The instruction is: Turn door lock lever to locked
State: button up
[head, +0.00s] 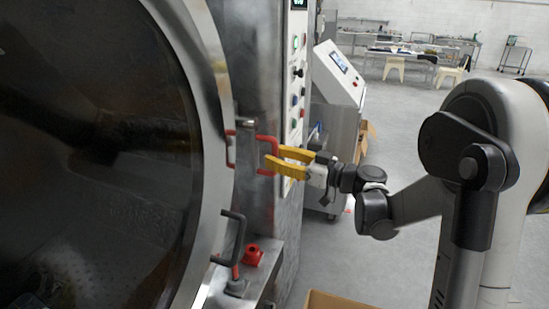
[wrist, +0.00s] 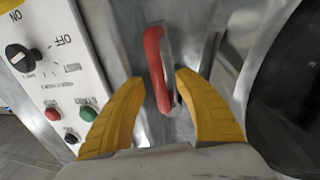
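The door lock lever is a red handle (head: 268,155) on the metal housing beside the big round washer door (head: 205,150). In the wrist view the red lever (wrist: 156,68) runs roughly upright between the two yellow fingers. My gripper (head: 271,156) reaches it from the right. In the wrist view my gripper (wrist: 157,84) is open, with a finger on each side of the lever and gaps visible. I cannot tell whether either finger touches it. The lever's lower part is close to the gripper body.
A dark door handle (head: 236,237) and a red knob (head: 251,256) are lower down. The control panel (head: 296,85) with buttons is right of the lever, and its OFF/ON switch (wrist: 20,56) shows in the wrist view. A cardboard box (head: 335,302) stands below.

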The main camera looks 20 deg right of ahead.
jog(key=shift+w+a, duration=0.25)
jog(key=shift+w, duration=0.05)
grip_shut()
jog(key=shift+s, duration=0.1)
